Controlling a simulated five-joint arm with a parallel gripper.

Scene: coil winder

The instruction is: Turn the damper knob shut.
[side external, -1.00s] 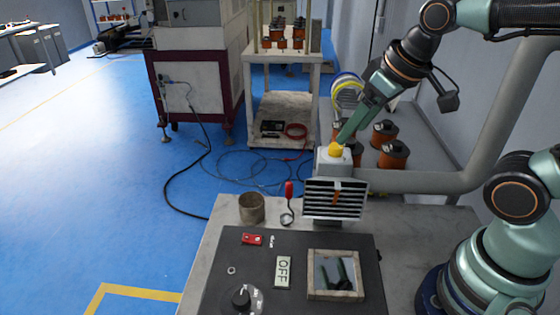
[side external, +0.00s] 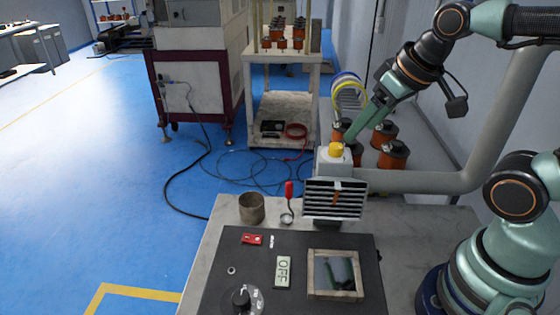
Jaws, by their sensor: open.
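A yellow knob (side external: 336,149), which looks like the damper knob, sits on top of a pale box behind a slatted vent (side external: 335,199). The box joins a grey duct pipe. My gripper (side external: 351,137) reaches down from the upper right. Its fingertips are just above and to the right of the knob, and look apart from it. The gripper is open, though the gap between the fingers is hard to see from this side. No mark of the knob's angle can be made out.
A dark panel carries a black dial (side external: 241,299), an OFF plate (side external: 283,272), a red switch (side external: 252,239) and a framed glass (side external: 335,275). A brown cup (side external: 251,208) and a red-handled tool (side external: 288,203) stand left of the vent. Orange coils (side external: 393,154) lie behind the gripper.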

